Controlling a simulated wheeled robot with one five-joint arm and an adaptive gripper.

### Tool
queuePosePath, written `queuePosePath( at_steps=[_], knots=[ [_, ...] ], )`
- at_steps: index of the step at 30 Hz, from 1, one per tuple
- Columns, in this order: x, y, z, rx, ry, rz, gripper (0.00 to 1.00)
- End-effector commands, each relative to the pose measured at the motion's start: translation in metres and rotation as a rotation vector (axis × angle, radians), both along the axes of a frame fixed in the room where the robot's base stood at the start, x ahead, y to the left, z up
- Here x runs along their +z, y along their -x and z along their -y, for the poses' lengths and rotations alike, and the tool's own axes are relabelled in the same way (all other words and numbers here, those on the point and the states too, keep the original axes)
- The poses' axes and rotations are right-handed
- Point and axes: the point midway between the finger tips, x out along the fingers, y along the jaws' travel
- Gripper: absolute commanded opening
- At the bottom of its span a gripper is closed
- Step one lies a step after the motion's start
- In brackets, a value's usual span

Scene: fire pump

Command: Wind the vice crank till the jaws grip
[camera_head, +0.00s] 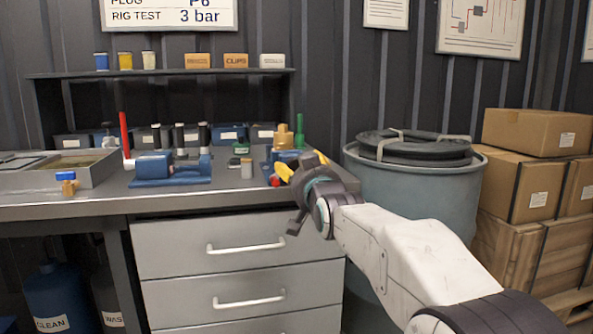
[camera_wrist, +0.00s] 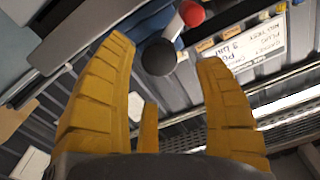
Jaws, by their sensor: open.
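A blue vice (camera_head: 270,165) stands at the right end of the bench, partly hidden behind my gripper. A brass-coloured part (camera_head: 284,137) shows above it. A red ball knob (camera_head: 275,181) shows by the left yellow finger. My gripper (camera_head: 301,164) is open at the bench's right corner. In the wrist view my yellow fingers are spread (camera_wrist: 165,52). A dark round knob (camera_wrist: 158,57) appears between the fingertips, with the red knob (camera_wrist: 192,13) and blue body (camera_wrist: 168,22) beyond. I cannot tell whether the fingers touch the dark knob, or how the jaws stand.
A blue pump (camera_head: 170,168) with a red lever stands left on the bench (camera_head: 215,198). A small pot (camera_head: 246,168) stands between pump and vice. A grey-blue drum (camera_head: 410,195) topped with coiled hose stands close right of the bench, beside my arm. Boxes (camera_head: 535,133) are stacked farther right.

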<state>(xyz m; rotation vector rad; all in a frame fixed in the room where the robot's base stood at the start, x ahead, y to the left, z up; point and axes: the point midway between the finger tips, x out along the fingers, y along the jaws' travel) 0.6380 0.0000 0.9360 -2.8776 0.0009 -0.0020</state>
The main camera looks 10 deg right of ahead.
Motion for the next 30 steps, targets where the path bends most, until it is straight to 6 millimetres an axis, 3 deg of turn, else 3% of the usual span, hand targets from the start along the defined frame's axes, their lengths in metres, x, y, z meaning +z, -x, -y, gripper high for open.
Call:
queuePosePath(
  at_steps=[12,27,30],
  knots=[
    [0.000,-0.038,0.000,0.000,0.000,-0.001,0.64],
    [0.000,-0.044,0.000,0.000,0.000,-0.001,0.66],
    [0.000,-0.044,0.000,0.000,0.000,-0.001,0.57]
  ],
)
